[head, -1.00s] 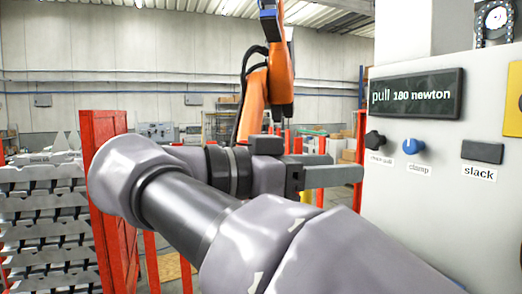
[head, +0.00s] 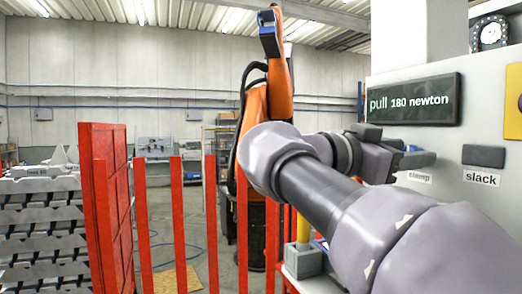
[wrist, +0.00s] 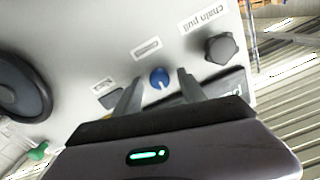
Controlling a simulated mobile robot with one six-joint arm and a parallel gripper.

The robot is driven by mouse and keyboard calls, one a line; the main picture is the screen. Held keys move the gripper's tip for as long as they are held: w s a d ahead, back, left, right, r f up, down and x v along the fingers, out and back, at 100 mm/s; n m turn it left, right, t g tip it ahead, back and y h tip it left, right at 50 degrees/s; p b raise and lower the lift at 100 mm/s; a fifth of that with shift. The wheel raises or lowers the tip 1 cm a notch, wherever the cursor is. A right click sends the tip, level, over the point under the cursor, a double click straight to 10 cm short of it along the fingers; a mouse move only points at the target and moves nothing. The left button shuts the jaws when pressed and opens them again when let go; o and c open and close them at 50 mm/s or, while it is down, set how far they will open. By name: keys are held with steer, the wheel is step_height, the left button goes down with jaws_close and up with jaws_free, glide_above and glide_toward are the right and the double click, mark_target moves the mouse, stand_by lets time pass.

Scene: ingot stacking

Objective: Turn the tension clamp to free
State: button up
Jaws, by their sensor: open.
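The tension clamp is a small blue knob (wrist: 159,77) on the grey panel, marked by the "clamp" label (head: 419,177) in the head view. In the head view my gripper (head: 418,158) is in front of the panel and hides most of the knob. In the wrist view my gripper (wrist: 157,88) is open, with one finger on each side of the blue knob and a gap to both. I cannot tell how deep the fingers reach toward the panel.
The dark slack button (head: 483,156) is right of the clamp, and the display (head: 414,99) above reads "pull 180 newton". Red fence posts (head: 177,225) and stacked ingots (head: 42,230) stand left.

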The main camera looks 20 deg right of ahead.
jaws_close()
steer(key=shift+n, duration=0.3)
steer(key=n+p, duration=0.2)
steer(key=n, duration=0.6)
steer(key=shift+w+r, duration=0.1)
steer(key=shift+w, duration=0.05)
steer(key=shift+w+f+n+p, duration=0.1)
steer(key=shift+n+p, duration=1.3)
steer(key=shift+n, duration=0.95)
steer(key=shift+f+n+p, duration=0.1)
steer(key=shift+n+p, duration=1.3)
steer(key=shift+n, duration=0.95)
